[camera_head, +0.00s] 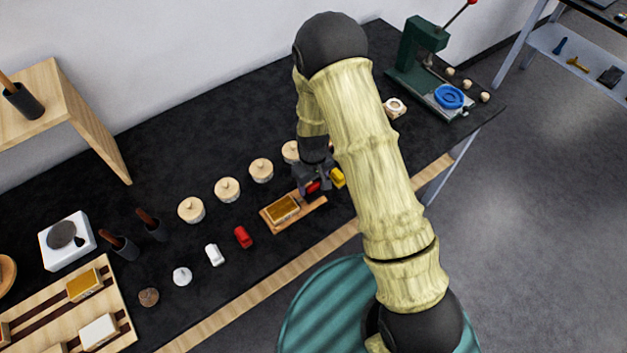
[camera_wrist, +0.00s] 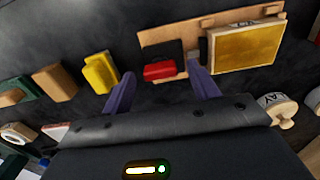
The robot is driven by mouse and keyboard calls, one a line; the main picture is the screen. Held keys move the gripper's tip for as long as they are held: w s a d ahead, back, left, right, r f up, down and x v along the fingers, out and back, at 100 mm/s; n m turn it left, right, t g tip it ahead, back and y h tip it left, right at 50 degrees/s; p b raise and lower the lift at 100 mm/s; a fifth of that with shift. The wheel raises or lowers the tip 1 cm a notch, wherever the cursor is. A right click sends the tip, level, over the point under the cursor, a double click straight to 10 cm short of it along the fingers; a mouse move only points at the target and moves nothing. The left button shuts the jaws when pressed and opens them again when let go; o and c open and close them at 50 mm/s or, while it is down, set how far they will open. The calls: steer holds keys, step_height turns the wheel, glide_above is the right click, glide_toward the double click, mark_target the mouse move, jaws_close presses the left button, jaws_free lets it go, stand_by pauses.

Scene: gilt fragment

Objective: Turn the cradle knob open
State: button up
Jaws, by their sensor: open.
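The wooden cradle (camera_head: 315,204) lies near the front edge of the black table, with a gold panel (camera_head: 283,208) on its left part. In the wrist view the cradle (camera_wrist: 176,36) is at the top, with the gold panel (camera_wrist: 243,50) at right. The red knob (camera_wrist: 159,71) sits on a dark mount at the cradle's other end; it shows partly in the head view (camera_head: 313,187). My gripper (camera_wrist: 161,74) is open at the knob, one finger to each side of it in the wrist view. I cannot tell whether they touch it.
A yellow block (camera_head: 337,178) stands close beside my gripper. Several round lidded pots (camera_head: 261,170) line up behind the cradle. A green press (camera_head: 418,60) stands at the far right end.

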steer(key=shift+f, duration=0.2)
steer(key=c, duration=1)
